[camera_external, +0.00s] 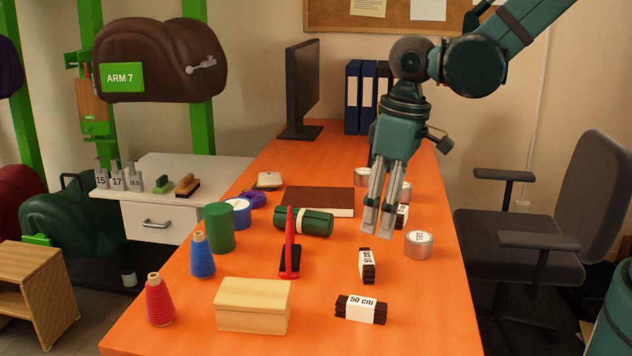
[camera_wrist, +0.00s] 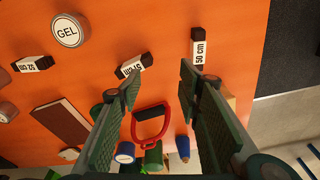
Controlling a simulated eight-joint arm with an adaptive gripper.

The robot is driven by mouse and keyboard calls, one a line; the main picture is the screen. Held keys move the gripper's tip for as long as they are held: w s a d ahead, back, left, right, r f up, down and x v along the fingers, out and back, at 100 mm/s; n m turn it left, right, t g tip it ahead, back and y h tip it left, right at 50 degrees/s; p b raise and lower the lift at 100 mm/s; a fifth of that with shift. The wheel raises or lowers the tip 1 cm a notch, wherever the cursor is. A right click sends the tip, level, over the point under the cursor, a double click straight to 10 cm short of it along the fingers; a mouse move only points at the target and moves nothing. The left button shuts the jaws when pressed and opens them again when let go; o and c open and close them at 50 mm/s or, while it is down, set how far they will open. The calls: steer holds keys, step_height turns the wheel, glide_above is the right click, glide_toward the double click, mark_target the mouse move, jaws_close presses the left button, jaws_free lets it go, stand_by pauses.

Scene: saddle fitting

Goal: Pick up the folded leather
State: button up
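Several dark brown folded leather bundles with white paper bands lie on the orange table. One marked "50 cm" (camera_external: 361,309) is near the front; it also shows in the wrist view (camera_wrist: 198,46). A second bundle (camera_external: 367,265) lies behind it, its band hard to read, and shows at top centre in the wrist view (camera_wrist: 133,65). A third (camera_external: 402,216) is partly hidden behind my fingers; the wrist view has it at far left, marked "52 cm" (camera_wrist: 33,64). My gripper (camera_external: 377,233) points down above the table, fingers apart and empty (camera_wrist: 160,80).
A round tin (camera_external: 419,245) stands right of my fingers. A red-handled tool (camera_external: 290,258), green roll (camera_external: 303,221), wooden box (camera_external: 253,305), thread cones (camera_external: 202,256) and green cylinder (camera_external: 219,228) occupy the left. A brown book (camera_external: 318,201) and monitor (camera_external: 301,85) are behind. The front right table is clear.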

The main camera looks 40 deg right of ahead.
steer(key=n+g, duration=0.1)
steer(key=n, duration=0.1)
glide_above(362, 300)
steer(key=shift+h, duration=0.4)
steer(key=f, duration=0.6)
steer(key=shift+a+f+p, duration=0.25)
steer(key=shift+f+p, duration=0.1)
steer(key=shift+f+m+b, duration=0.3)
steer(key=shift+f, duration=1)
steer(key=shift+d+f+b, duration=0.2)
steer(key=shift+f+b, duration=0.55)
steer(key=shift+f, duration=1.85)
steer(key=c, duration=1)
steer(key=shift+c, duration=0.2)
